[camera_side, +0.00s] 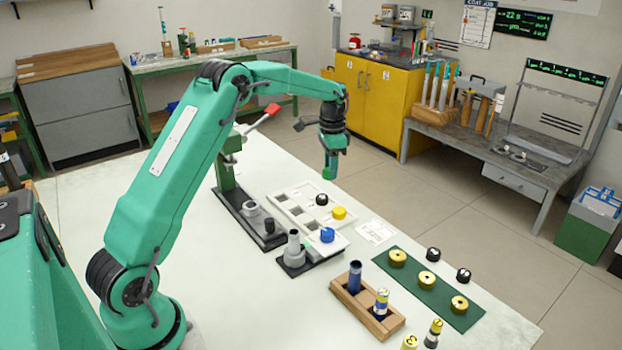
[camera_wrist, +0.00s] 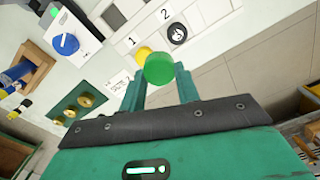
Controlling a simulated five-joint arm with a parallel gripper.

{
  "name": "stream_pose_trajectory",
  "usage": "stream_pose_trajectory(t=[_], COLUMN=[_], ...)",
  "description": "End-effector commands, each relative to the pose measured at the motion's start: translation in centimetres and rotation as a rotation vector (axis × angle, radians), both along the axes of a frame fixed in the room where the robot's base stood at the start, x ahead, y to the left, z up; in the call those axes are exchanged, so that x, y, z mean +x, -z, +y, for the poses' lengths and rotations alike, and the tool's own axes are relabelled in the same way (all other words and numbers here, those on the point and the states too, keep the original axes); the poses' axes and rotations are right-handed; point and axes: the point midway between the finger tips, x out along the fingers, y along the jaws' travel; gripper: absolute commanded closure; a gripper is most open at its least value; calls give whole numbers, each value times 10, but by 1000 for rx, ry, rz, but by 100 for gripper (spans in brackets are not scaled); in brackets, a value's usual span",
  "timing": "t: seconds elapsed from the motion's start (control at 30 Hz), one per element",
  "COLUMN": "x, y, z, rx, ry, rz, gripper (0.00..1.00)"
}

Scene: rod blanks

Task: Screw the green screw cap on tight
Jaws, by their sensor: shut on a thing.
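My gripper (camera_side: 330,163) is shut on the green screw cap (camera_side: 328,173), held in the air over the far side of the table. In the wrist view the cap (camera_wrist: 159,68) is a round green disc between the two fingertips (camera_wrist: 160,82). Beneath it is a white tray (camera_side: 287,205) with square recesses. A black cap (camera_side: 321,199) and a yellow cap (camera_side: 339,213) sit at its right end. A blue cap (camera_side: 327,234) sits on a pale plate. A grey necked piece (camera_side: 293,249) stands on a dark base beside it. I cannot tell which part the green cap fits.
A dark-based fixture with a green post and red-handled lever (camera_side: 264,116) stands left of the tray.

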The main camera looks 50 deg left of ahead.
Motion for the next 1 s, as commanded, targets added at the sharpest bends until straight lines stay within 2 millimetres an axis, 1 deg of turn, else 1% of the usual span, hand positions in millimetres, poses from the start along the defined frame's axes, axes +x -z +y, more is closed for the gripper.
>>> stream_pose_trajectory(t=[0.27, 0.47, 0.67, 1.0], x=[-5, -20, -47, -105], y=[-4, -12, -23, -35], z=[-5, -19, -40, -77], rx=[1, 1, 1, 1], ry=[1, 0, 2, 1], rz=[-1, -1, -1, -1], gripper=[89, 89, 89, 89])
